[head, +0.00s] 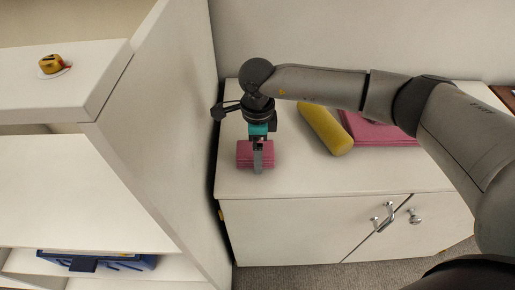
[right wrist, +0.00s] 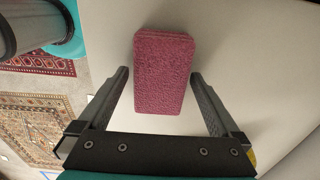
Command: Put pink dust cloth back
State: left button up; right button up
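The pink dust cloth (head: 245,155) is a small folded block on the left end of the white cabinet top (head: 300,178). In the right wrist view the cloth (right wrist: 164,60) has a rough pink surface, and its near part lies between my fingers as seen. My right gripper (head: 258,162) is over the cloth and partly covers it in the head view. In the right wrist view my right gripper (right wrist: 160,76) is open, with a gap on both sides of the cloth. I cannot tell whether the fingers reach down to its level. My left gripper is not in view.
A yellow roll (head: 327,130) and a larger pink folded item (head: 380,133) lie on the cabinet top to the right. The cabinet front has handles (head: 384,217).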

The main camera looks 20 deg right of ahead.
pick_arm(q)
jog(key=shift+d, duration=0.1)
pick_arm(e)
jog(key=shift+r, duration=0.1)
jog(key=shift+r, duration=0.2)
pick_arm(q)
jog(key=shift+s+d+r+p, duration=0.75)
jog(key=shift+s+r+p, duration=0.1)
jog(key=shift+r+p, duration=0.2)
pick_arm(e)
notch_tip(320, 180, up, 12)
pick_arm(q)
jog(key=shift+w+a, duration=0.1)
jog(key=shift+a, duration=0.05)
pick_arm(e)
jog(key=shift+f, duration=0.1)
